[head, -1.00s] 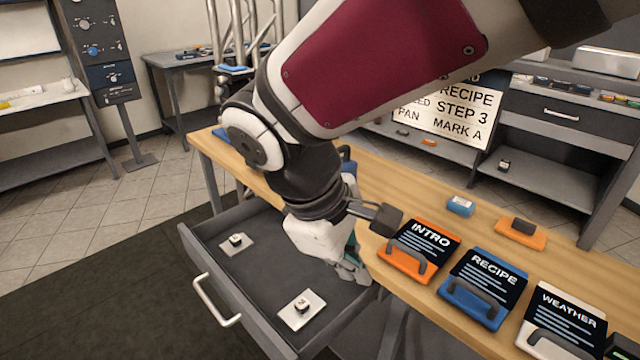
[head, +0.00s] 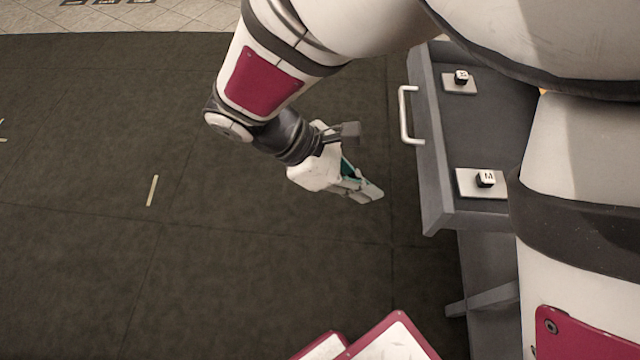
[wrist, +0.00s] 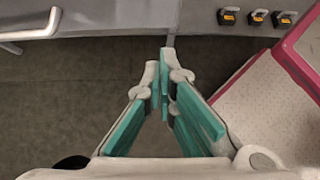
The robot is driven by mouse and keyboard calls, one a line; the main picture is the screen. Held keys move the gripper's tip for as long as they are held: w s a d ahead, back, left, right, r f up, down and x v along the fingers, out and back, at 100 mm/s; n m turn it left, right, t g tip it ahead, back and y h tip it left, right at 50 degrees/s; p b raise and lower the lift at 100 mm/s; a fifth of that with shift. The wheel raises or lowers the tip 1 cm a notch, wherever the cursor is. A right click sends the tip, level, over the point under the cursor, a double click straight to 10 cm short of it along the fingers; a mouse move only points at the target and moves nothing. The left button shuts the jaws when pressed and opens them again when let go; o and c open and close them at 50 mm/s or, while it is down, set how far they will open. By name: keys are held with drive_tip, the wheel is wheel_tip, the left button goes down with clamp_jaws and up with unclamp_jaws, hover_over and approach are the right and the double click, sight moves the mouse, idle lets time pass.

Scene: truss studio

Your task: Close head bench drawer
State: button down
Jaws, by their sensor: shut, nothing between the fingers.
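The grey bench drawer (head: 432,165) stands open at the right of the head view, its far part hidden behind my arm. Its pale bar handle (head: 404,115) is on the front panel, facing left. The handle also shows at the upper left of the wrist view (wrist: 36,32). My gripper (head: 376,194) is outside the drawer, over the dark floor, to the left of the front panel and apart from it. Its teal-padded fingers are together and empty in the wrist view (wrist: 165,62).
The dark mat (head: 180,240) left of my gripper is clear. Several black-and-yellow pieces (wrist: 258,16) line the grey surface in the wrist view.

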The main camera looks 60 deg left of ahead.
sight(425, 218)
drive_tip(key=shift+w+d+f+b, duration=0.9)
drive_tip(key=shift+w+d+b, duration=0.05)
drive_tip(key=shift+w+b, duration=0.15)
drive_tip(key=shift+w+d+f+b, duration=0.9)
drive_tip(key=shift+w+d+b, duration=0.15)
drive_tip(key=shift+w, duration=0.1)
drive_tip(key=shift+w+d+f+b, duration=0.9)
drive_tip(key=shift+w+b, duration=0.2)
drive_tip(key=shift+w, duration=0.1)
drive_tip(key=w+d, duration=0.6)
drive_tip(key=w, duration=0.1)
drive_tip(key=w+d, duration=0.6)
drive_tip(key=w, duration=0.1)
drive_tip(key=w+d, duration=0.6)
drive_tip(key=shift+w+f, duration=0.1)
drive_tip(key=shift+w, duration=0.3)
drive_tip(key=shift+d, duration=0.1)
